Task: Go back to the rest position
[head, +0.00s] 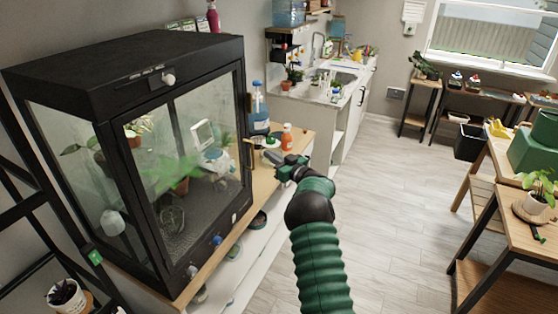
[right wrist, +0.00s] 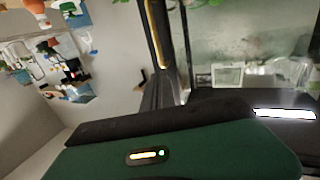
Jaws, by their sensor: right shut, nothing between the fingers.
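My right gripper (head: 270,155) is shut and empty. In the head view it is at the end of my green arm, by the right front edge of the black-framed glass cabinet (head: 125,68). Its fingers point left toward the cabinet's brass-coloured handle (head: 250,153); I cannot tell whether they touch it. The right wrist view shows the glass (right wrist: 240,40) close by, with a dark upright bar with a yellow strip (right wrist: 157,35) in front. My left gripper is not in view.
A blue bottle (head: 258,105) and an orange-labelled bottle (head: 286,136) stand on the wooden counter just behind my right gripper. Potted plants are inside the cabinet. Wooden tables (head: 520,235) stand at the right. The pale floor (head: 385,215) between is clear.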

